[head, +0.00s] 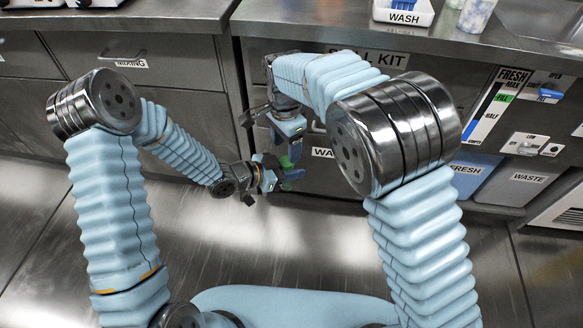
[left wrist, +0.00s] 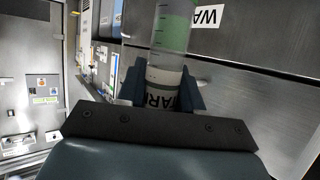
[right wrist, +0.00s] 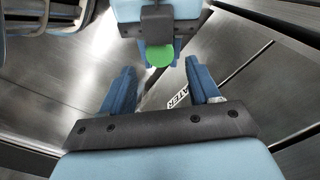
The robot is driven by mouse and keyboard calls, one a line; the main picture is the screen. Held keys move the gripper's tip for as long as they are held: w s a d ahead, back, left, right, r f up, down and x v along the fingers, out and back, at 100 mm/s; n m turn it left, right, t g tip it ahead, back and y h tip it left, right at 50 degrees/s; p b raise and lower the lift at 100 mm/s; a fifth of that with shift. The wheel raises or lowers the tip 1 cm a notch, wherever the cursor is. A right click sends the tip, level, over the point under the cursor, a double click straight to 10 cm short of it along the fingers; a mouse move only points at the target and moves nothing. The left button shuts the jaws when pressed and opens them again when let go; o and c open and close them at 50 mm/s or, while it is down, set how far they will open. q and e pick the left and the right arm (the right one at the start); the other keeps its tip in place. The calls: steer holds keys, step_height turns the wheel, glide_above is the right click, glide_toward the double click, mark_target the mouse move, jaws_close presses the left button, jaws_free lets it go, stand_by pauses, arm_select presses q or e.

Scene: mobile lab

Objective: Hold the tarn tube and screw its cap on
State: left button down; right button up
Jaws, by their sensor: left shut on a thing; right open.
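The tarn tube (left wrist: 168,60) is clear, with green in its upper part and a label reading "TAR…". It stands between the fingers of my left gripper (left wrist: 160,85), which is shut on it. In the head view my left gripper (head: 275,177) is low in front of the drawers, with green of the tube (head: 295,150) just above. My right gripper (head: 287,137) is open above it, pointing down. In the right wrist view a round green end (right wrist: 160,55) shows beyond the open right fingers (right wrist: 160,90). I cannot tell whether that is the cap.
The steel counter and drawer fronts (head: 185,62) stand behind my grippers. Fresh (head: 470,177) and waste (head: 517,182) bins are at the right. A wash tray (head: 403,18) is on the counter. The floor (head: 235,255) below is clear.

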mark_target(286, 161)
steer(key=shift+f, duration=2.3)
steer(key=c, duration=1.1)
steer(key=shift+o, duration=0.2)
steer(key=m, duration=0.3)
steer(key=shift+m, duration=0.3)
steer(key=o, duration=1.2)
steer(key=shift+c, duration=0.2)
